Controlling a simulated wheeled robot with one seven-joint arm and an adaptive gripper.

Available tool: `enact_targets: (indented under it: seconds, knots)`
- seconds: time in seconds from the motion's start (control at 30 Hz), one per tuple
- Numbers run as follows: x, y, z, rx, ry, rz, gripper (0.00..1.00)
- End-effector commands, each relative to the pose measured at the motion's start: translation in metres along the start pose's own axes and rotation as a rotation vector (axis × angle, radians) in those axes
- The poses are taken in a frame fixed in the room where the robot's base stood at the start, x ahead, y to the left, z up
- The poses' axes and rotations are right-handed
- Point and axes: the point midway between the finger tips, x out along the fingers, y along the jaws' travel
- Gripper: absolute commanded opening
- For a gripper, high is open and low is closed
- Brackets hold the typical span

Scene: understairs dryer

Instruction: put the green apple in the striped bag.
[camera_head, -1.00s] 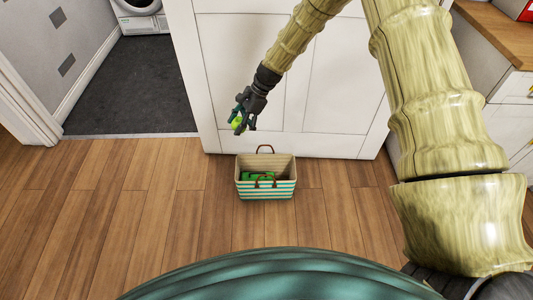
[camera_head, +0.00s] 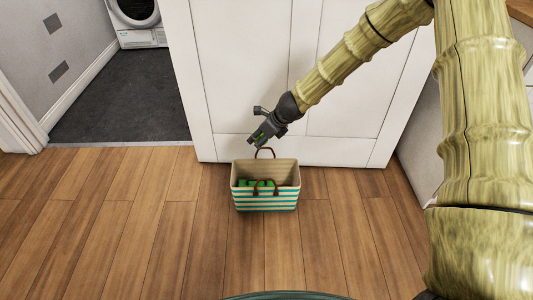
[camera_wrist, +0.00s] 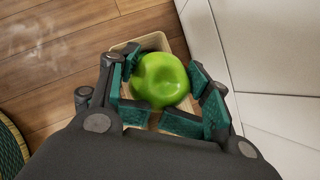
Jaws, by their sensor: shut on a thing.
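The green apple (camera_wrist: 160,80) is held between the teal finger pads of my gripper (camera_wrist: 165,95) in the wrist view. In the head view my gripper (camera_head: 260,137) is just above the back edge of the bag, and the apple is mostly hidden by the fingers there. The striped bag (camera_head: 265,198) is cream and teal with brown handles, stands upright on the floor and is open at the top. A green item (camera_head: 257,185) lies inside it. In the wrist view the bag's rim (camera_wrist: 127,47) shows below and behind the apple.
A white panelled door (camera_head: 240,80) stands right behind the bag. A white dryer (camera_head: 140,22) is in the dark-floored room at the back left. The wooden floor (camera_head: 120,220) to the left and front of the bag is clear.

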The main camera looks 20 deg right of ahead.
Motion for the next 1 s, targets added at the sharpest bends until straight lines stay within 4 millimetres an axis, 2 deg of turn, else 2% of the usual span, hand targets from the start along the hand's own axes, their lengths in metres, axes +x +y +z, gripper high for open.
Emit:
enact_targets:
  seconds: [0.03,0.23,0.57,1.0]
  knots:
    - [0.007,-0.001,-0.009,0.03,-0.003,-0.014,0.22]
    - [0.013,-0.005,-0.025,0.107,-0.001,-0.065,0.22]
    - [0.016,-0.008,-0.031,0.137,-0.001,-0.09,0.22]
    - [0.047,-0.007,-0.051,0.135,-0.001,-0.088,0.22]
